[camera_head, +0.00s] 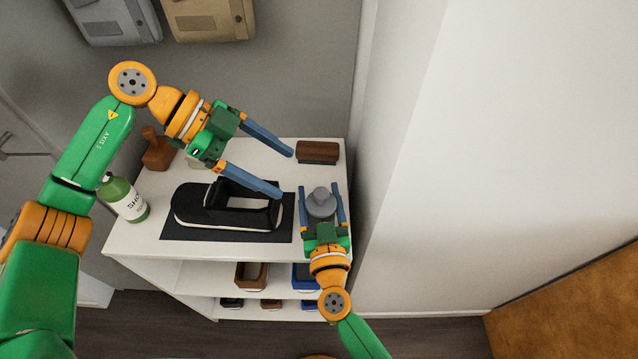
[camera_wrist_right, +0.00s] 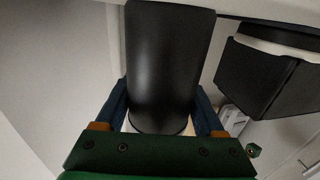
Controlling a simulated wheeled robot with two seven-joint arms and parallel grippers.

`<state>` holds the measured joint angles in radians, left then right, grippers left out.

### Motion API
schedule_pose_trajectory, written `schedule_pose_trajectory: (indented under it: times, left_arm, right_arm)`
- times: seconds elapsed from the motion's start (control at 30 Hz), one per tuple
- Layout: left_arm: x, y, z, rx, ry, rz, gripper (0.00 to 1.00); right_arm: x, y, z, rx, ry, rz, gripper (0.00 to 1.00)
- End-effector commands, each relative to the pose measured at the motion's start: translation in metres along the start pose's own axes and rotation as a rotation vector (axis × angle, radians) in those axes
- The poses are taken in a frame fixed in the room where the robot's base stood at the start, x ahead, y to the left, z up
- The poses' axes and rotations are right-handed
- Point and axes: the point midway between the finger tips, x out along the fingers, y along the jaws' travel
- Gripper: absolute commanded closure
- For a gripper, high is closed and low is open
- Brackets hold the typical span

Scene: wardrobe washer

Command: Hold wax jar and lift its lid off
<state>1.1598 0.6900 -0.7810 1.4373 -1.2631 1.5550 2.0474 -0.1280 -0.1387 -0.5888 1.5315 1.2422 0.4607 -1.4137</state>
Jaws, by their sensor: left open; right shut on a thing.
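The wax jar stands at the right end of the white shelf top, its round grey lid with a knob (camera_head: 321,203) showing from above in the head view. My right gripper (camera_head: 322,189) has a finger on each side of the jar. In the right wrist view the jar is a smooth black cylinder (camera_wrist_right: 168,65) between the blue fingers, which are shut on it. The lid does not show clearly there. My left gripper (camera_head: 286,172) is open and empty, above the shelf top to the left of the jar, its fingers pointing right.
A black shoe (camera_head: 196,203) lies on a dark mat (camera_head: 180,235) left of the jar. A brown brush (camera_head: 317,152) lies behind the jar. A green bottle (camera_head: 127,200) and a brown wooden object (camera_head: 157,150) stand at the left. A white wall (camera_head: 430,180) rises close on the right.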

Motion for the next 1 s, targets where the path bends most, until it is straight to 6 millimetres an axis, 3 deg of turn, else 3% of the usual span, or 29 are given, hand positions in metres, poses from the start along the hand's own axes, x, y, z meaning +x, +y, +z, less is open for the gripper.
schedule_pose_trajectory:
  times: [0.1, 0.2, 0.33, 0.47, 0.8, 1.0]
  left_arm:
    - [0.026, 0.0, -0.037, 0.53, -0.172, 0.158, 0.0]
    - [0.036, 0.0, -0.057, 0.988, -0.366, 0.34, 0.0]
    - [0.034, -0.003, -0.074, 1.372, -0.57, 0.557, 0.0]
    - [0.034, -0.005, -0.074, 1.501, -0.649, 0.657, 0.0]
    - [0.088, -0.005, -0.016, 1.505, -0.644, 0.661, 0.0]
    - [0.108, -0.005, 0.006, 1.507, -0.644, 0.658, 0.0]
  right_arm:
    - [-0.001, -0.001, 0.003, 0.0, -0.008, -0.004, 0.96]
    - [-0.001, -0.001, 0.004, 0.0, -0.008, -0.003, 0.96]
    - [-0.001, -0.001, 0.004, -0.001, -0.007, -0.002, 0.96]
    - [-0.001, 0.0, 0.004, -0.001, -0.007, -0.002, 0.96]
    - [-0.001, -0.001, 0.003, 0.0, -0.007, -0.003, 0.96]
    - [-0.001, -0.001, 0.003, 0.0, -0.007, -0.003, 0.96]
